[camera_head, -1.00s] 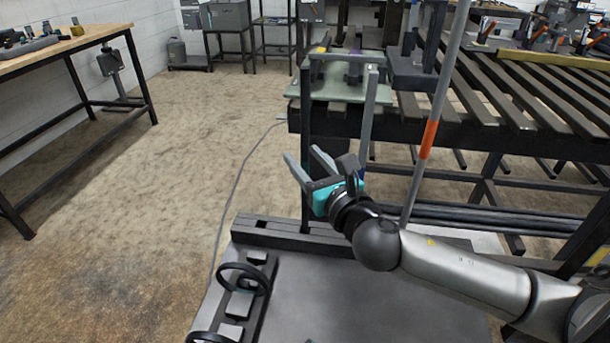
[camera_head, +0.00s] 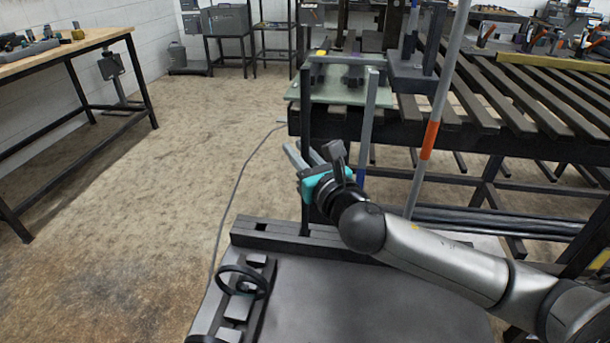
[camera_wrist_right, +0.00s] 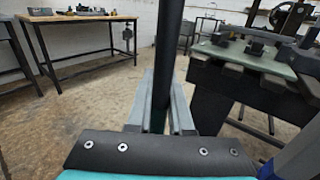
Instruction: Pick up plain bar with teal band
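A dark upright bar (camera_head: 306,115) stands in the middle of the head view, its foot in a dark rail. My right gripper (camera_head: 300,153) has a teal body and two grey fingers, spread on either side of this bar. In the right wrist view, the bar (camera_wrist_right: 168,45) runs down between the fingers (camera_wrist_right: 161,95); contact cannot be told. A grey bar (camera_head: 368,115) with a blue band low down stands to the right, and a grey bar with an orange band (camera_head: 430,138) leans further right. My left gripper is out of view.
A dark slatted table (camera_head: 490,125) fills the right, with a pale green plate (camera_head: 340,88) at its left end. The dark rail (camera_head: 275,234) lies in front. A wooden workbench (camera_head: 70,47) stands at left. The floor between is clear except for a cable.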

